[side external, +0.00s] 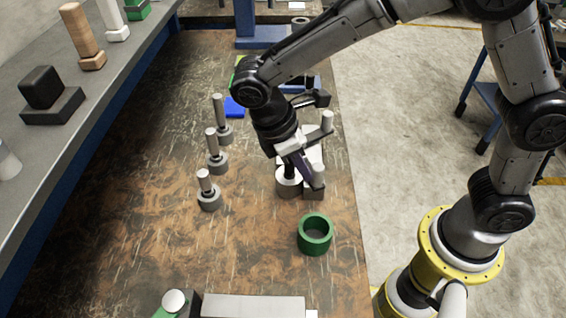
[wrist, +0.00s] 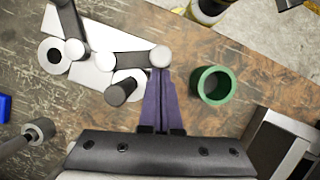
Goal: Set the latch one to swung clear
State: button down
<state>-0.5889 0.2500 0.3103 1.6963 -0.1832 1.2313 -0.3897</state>
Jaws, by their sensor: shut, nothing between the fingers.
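A white fixture plate (wrist: 92,72) with pale round parts lies under my gripper. In the wrist view a grey latch bar (wrist: 135,60) runs across it to a pale knob (wrist: 160,56). A second, darker arm (wrist: 66,18) ends in another pale knob (wrist: 75,49). No label tells which one is latch one. My gripper (wrist: 161,72) is shut and empty, its purple fingertips right at the knob on the right; I cannot tell if they touch it. In the side view my gripper (side external: 314,180) points down at the fixture and hides part of it.
A green ring (side external: 314,234) stands close by on the bench. Several grey posts with round bases (side external: 209,190) stand to the left. A blue block (side external: 235,107) lies behind. A grey shelf (side external: 85,85) with blocks borders the left. The brown bench (side external: 240,265) is bare in front of the posts.

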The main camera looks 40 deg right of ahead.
aim_at(324, 166)
jog(key=d+n, duration=0.1)
jog(key=s+d+n+t, duration=0.1)
jog(key=n, duration=0.1)
jog(key=d+n, duration=0.1)
jog(key=shift+s+n+t+h, duration=0.3)
jog(key=shift+s+n+t, duration=0.1)
jog(key=shift+s+d, duration=0.1)
jog(key=shift+d, duration=0.35)
jog(key=a, duration=0.4)
jog(key=shift+a, duration=0.25)
jog(key=v, duration=1)
jog(key=shift+d, duration=0.15)
jog(key=shift+d, duration=0.1)
